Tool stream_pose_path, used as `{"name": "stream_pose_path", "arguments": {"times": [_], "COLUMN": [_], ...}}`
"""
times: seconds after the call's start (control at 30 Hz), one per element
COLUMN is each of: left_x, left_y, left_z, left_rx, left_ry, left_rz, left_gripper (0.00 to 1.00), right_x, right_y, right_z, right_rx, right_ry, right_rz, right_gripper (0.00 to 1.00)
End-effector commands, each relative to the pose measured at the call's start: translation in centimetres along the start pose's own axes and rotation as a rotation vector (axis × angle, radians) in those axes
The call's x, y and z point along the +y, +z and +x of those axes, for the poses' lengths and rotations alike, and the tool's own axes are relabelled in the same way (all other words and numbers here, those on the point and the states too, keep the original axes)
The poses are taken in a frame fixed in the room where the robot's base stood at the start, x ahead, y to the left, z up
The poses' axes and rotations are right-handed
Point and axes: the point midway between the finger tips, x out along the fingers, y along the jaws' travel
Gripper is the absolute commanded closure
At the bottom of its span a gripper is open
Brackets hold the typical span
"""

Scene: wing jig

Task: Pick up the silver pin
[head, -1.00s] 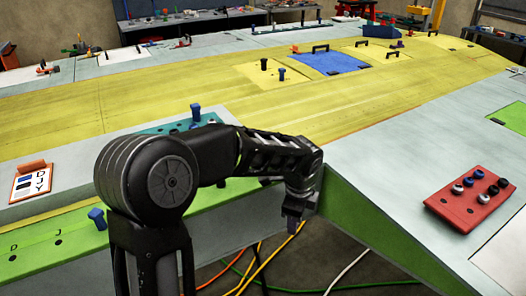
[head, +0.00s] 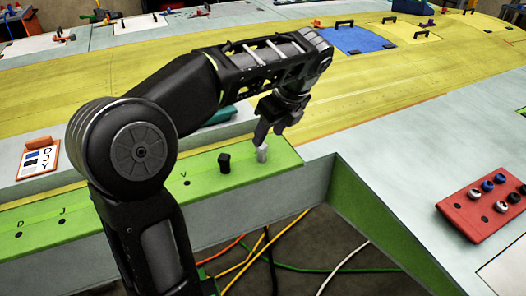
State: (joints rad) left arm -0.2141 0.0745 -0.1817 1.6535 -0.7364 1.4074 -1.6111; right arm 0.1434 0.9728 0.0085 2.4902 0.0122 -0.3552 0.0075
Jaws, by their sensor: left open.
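The silver pin (head: 262,153) stands upright near the right end of the green strip (head: 290,158) on the jig's near edge. My left gripper (head: 269,135) points down right at the pin's top. Its fingers are open, and one fingertip overlaps the pin's upper end in the head view. I cannot tell whether it touches the pin. A black pin (head: 224,162) stands just to the left of the silver one. My right gripper is not in view.
The green strip has holes marked D, J and V. A card (head: 38,160) with letters lies at the left. A red block (head: 482,207) with several round pegs sits at the right. Cables hang in the gap below. A blue panel (head: 347,40) lies on the yellow wing.

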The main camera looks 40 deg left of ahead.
Motion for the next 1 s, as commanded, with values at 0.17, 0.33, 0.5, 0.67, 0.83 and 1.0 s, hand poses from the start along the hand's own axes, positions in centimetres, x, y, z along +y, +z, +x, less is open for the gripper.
{"name": "stream_pose_path", "arguments": {"times": [0.17, 0.33, 0.5, 0.67, 0.83, 1.0], "left_x": [0.0, 0.0, 0.0, 0.1, 0.3, 0.2], "left_y": [-0.1, -0.1, -0.1, -0.1, -0.2, -0.3], "left_z": [2.0, 2.5, 2.5, 3.3, 5.7, 7.5], "left_rx": [0.000, 0.000, 0.000, 0.000, 0.001, 0.001], "left_ry": [0.002, 0.000, 0.000, 0.004, 0.005, 0.002], "left_rz": [-0.001, -0.001, -0.001, -0.001, -0.001, -0.001], "left_gripper": [0.51, 0.51, 0.51, 0.51, 0.51, 0.51], "right_x": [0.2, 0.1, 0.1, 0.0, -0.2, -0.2], "right_y": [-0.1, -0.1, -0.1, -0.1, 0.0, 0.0], "right_z": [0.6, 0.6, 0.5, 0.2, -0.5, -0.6], "right_rx": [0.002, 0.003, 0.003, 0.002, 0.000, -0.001], "right_ry": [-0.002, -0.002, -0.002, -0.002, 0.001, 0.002], "right_rz": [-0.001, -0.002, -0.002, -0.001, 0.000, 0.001], "right_gripper": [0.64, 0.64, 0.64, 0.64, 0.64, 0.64]}}
